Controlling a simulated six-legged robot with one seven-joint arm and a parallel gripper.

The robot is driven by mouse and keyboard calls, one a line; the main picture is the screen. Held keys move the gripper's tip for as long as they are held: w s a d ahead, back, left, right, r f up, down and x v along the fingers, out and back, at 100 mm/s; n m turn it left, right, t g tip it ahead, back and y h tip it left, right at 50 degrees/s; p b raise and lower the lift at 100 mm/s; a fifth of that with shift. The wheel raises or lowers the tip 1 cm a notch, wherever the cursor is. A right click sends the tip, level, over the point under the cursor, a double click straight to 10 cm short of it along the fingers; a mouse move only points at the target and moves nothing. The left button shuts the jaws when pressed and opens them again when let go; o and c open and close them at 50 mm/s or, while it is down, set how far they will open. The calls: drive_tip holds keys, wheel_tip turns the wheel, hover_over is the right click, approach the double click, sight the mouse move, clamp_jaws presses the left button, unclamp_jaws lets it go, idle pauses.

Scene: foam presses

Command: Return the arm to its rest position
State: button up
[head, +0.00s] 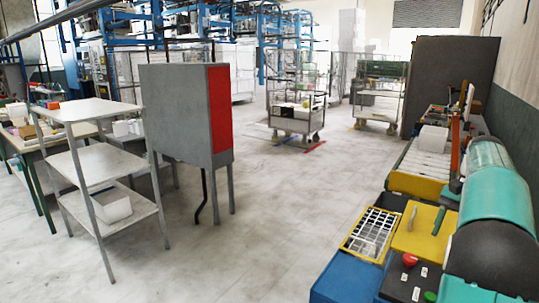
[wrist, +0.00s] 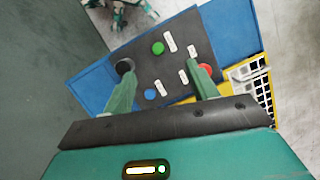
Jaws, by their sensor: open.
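My gripper (wrist: 164,72) shows in the wrist view with its two green fingers wide apart and nothing between them. It is over a dark control panel (wrist: 150,70) with a green button (wrist: 158,48), a red button (wrist: 206,70), a blue button (wrist: 149,94) and a black knob (wrist: 124,66). I cannot tell the height of the fingertips above the panel. In the head view my teal and black arm fills the right edge, and I cannot make out the gripper there. The panel (head: 402,281) shows there at the bottom, with its red button (head: 410,260).
A yellow-framed grid tray (head: 372,233) adjoins the panel on a blue base (head: 345,280). A roller conveyor (head: 418,165) lies behind. A grey cabinet (head: 180,110) and a shelf rack (head: 100,165) stand left. The middle floor (head: 270,200) is clear; wheeled carts (head: 297,110) stand farther back.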

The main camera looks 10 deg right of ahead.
drive_tip(key=a+r+n+t+h, duration=0.1)
drive_tip(key=a+r+n, duration=0.15)
drive_tip(key=a, duration=1.05)
drive_tip(key=a+r+n+t+h, duration=0.15)
drive_tip(key=a+n, duration=0.25)
drive_tip(key=a, duration=0.9)
drive_tip(key=s+a+f+n+t, duration=0.2)
drive_tip(key=s+a+f+n, duration=0.1)
drive_tip(key=s+a, duration=0.3)
drive_tip(key=s+a+f+n+t, duration=0.2)
drive_tip(key=s+a+f, duration=0.3)
drive_tip(key=a, duration=0.4)
drive_tip(key=shift+s+a+f+n+h, duration=0.2)
drive_tip(key=shift+s+n+h, duration=0.15)
drive_tip(key=shift+s+n, duration=0.2)
